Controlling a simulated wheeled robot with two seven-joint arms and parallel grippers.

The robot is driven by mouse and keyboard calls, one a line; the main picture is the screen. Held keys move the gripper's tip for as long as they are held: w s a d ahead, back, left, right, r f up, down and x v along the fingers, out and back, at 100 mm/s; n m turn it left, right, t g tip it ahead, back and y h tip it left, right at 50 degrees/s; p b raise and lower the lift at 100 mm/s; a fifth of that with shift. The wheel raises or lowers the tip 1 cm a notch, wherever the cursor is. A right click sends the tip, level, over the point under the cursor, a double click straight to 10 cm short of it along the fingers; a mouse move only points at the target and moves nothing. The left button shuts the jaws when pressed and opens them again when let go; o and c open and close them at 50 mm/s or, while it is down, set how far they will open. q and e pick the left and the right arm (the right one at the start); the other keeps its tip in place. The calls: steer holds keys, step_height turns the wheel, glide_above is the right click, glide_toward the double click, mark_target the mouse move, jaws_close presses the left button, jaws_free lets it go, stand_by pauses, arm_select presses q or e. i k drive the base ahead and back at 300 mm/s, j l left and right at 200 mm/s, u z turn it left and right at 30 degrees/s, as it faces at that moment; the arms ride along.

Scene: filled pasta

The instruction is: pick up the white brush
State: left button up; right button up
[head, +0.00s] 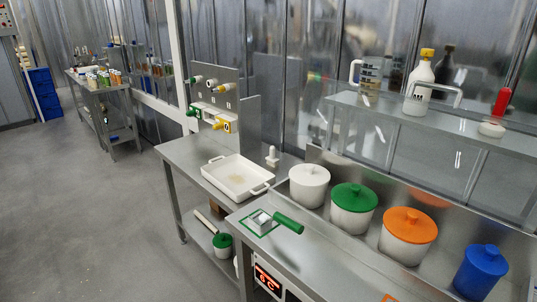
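I cannot make out a white brush for certain. A wall rack (245,100) behind the left metal table carries two rows of small tools with white, green and yellow parts, too small to identify. A small white upright object (272,157) stands at the back of that table; its kind is unclear. A long whitish object (207,221) lies on the shelf below, partly hidden by the table. Neither of my grippers is in view.
A white tray (262,187) with two handles sits on the left table. A green-handled tool (288,222) lies on the nearer counter, beside several lidded tubs, including a green-lidded one (352,215). A raised shelf (385,113) holds bottles. The floor at left (90,220) is clear.

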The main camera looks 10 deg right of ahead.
mark_target(272, 161)
steer(key=i+j, duration=0.15)
steer(key=j, duration=0.15)
steer(key=i+j+z, duration=0.15)
steer(key=i+j, duration=0.2)
steer(key=j, duration=0.3)
steer(key=i+j+z, duration=0.15)
steer(key=j, duration=0.2)
steer(key=i+j, duration=0.15)
steer(key=j, duration=0.2)
steer(key=i+j+z, duration=0.15)
steer(key=j, duration=0.15)
steer(key=i+j, duration=0.1)
steer(key=j, duration=0.3)
steer(key=l+z, duration=0.05)
